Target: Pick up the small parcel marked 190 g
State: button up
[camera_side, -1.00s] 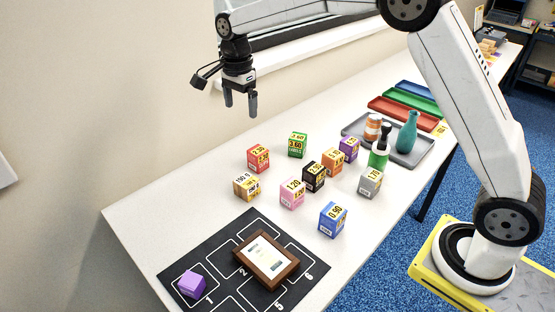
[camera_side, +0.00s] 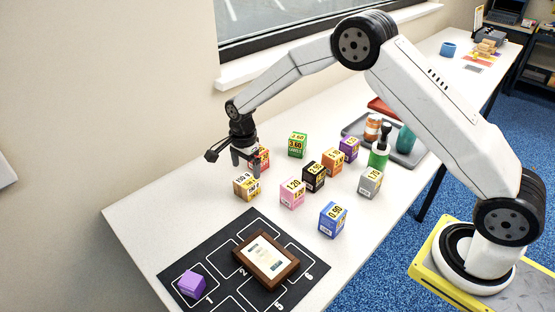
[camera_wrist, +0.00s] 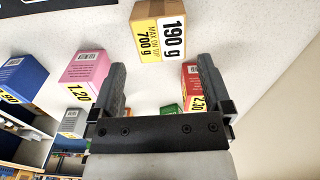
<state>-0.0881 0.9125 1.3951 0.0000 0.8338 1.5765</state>
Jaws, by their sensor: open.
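The small parcel marked 190 g (camera_side: 246,187) is a tan carton box standing on the white table, left of the pink box. In the wrist view the parcel (camera_wrist: 160,31) shows a white "190 g" label beside a yellow "MAX ON TOP 700 g" label. My gripper (camera_side: 246,170) is open and points down just above and behind the parcel in the side view. In the wrist view the parcel lies beyond the tips of my gripper (camera_wrist: 160,75), centred between the fingers and apart from them. Nothing is between the jaws.
A red box (camera_side: 263,158) stands close behind my gripper, partly hidden by it. A pink box (camera_side: 292,193), a black box (camera_side: 313,177) and a green box (camera_side: 298,145) stand nearby.

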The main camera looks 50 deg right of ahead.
aim_at(246, 180)
jog(key=shift+a+f, duration=0.15)
jog(key=shift+f, duration=3.7)
jog(key=c, duration=1.2)
